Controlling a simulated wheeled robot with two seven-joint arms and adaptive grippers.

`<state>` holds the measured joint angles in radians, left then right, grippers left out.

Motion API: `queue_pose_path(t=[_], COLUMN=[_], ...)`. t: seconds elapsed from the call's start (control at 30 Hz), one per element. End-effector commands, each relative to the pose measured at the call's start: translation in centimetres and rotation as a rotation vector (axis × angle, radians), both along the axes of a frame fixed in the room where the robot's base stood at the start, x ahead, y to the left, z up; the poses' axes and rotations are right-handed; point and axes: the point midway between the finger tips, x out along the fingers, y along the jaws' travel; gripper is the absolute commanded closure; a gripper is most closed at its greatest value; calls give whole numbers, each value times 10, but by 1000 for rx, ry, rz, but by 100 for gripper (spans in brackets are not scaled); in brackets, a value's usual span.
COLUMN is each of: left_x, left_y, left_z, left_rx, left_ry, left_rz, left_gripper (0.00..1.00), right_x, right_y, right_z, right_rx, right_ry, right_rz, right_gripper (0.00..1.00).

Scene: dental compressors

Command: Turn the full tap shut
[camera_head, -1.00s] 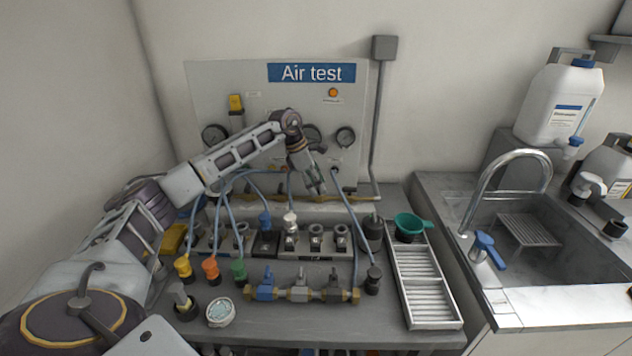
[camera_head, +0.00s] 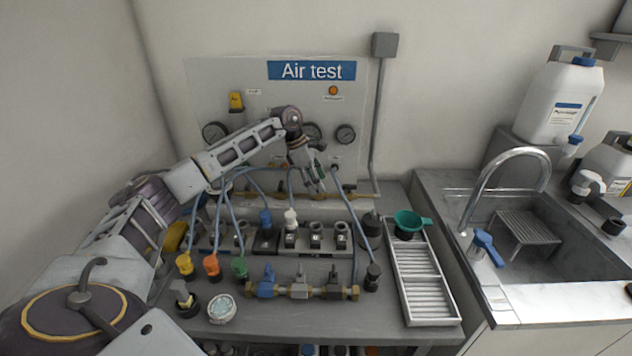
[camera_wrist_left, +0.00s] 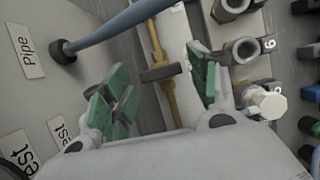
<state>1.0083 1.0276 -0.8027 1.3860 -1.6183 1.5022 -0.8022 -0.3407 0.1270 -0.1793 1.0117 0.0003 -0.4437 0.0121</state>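A brass pipe (camera_head: 362,196) runs along the foot of the Air test panel. I cannot tell whether this fitting is the full tap; no label reading "full" is legible. My left gripper (camera_head: 318,188) is in front of the panel, above the back of the bench. In the left wrist view its green-padded fingers (camera_wrist_left: 160,92) are wide apart, with the pipe and fitting seen between them. Nothing is held. My right gripper is out of view.
A row of fittings (camera_head: 316,238) and hoses stands below the gripper. A brass manifold with a blue tap (camera_head: 267,284) and two grey taps lies at the front. The upper panel holds gauges (camera_head: 346,134).

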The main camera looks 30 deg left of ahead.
Motion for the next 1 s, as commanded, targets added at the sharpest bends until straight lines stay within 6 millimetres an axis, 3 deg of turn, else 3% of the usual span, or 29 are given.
queue_pose_path(t=[0.57, 1.0], left_x=[-2, -13], left_y=[4, 23], left_z=[9, 63], left_rx=[0, -1], left_ry=[2, -1], left_rz=[1, 1], left_gripper=[36, 36], right_x=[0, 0], right_y=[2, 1], right_z=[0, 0], right_rx=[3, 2], right_ry=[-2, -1], right_rz=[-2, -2], right_gripper=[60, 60])
